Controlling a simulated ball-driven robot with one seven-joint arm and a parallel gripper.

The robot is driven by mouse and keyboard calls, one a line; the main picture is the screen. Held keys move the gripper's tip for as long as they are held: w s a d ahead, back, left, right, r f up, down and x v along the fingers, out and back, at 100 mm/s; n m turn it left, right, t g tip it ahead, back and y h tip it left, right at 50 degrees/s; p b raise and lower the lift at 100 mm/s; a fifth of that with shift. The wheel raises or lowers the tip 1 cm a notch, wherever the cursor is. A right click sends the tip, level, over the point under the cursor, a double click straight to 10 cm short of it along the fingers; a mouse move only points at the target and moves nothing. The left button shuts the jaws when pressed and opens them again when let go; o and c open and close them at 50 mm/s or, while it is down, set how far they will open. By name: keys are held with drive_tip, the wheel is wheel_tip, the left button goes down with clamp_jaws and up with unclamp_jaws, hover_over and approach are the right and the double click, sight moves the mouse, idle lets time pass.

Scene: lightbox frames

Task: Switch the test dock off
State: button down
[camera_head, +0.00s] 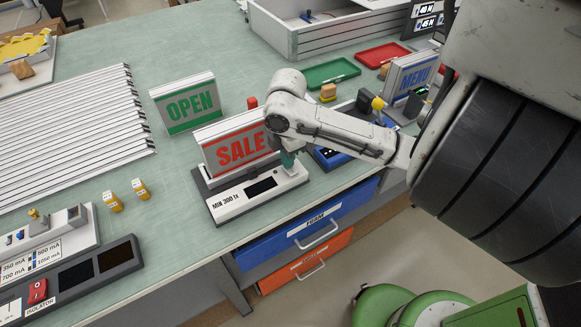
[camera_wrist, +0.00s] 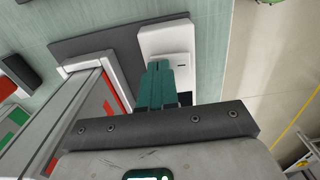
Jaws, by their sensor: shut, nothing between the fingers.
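The dock (camera_head: 228,206) is a grey base with a white front panel marked "MIN 300 lx" and a dark display (camera_head: 262,187). A lightbox sign reading SALE (camera_head: 240,150) in red stands on it. My gripper (camera_head: 289,163) points down at the right end of the white panel, its teal fingers shut and empty. In the wrist view the fingers (camera_wrist: 160,66) lie over the white panel (camera_wrist: 166,38), beside a small dark slot or mark (camera_wrist: 183,67). I cannot tell whether the fingertips touch the panel. No switch shows clearly; the fingers may hide it.
A green OPEN sign (camera_head: 187,104) stands behind left, and a blue MENU sign (camera_head: 411,76) at the right. A red isolator switch (camera_head: 38,291) is at the front left. Two yellow blocks (camera_head: 113,202) stand left of the dock. The bench edge and drawers (camera_head: 305,222) are in front.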

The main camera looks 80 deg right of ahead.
drive_tip(key=shift+r+p, duration=2.4)
drive_tip(key=shift+p, duration=0.65)
wheel_tip(320, 180, up, 2)
drive_tip(key=shift+r, duration=0.1)
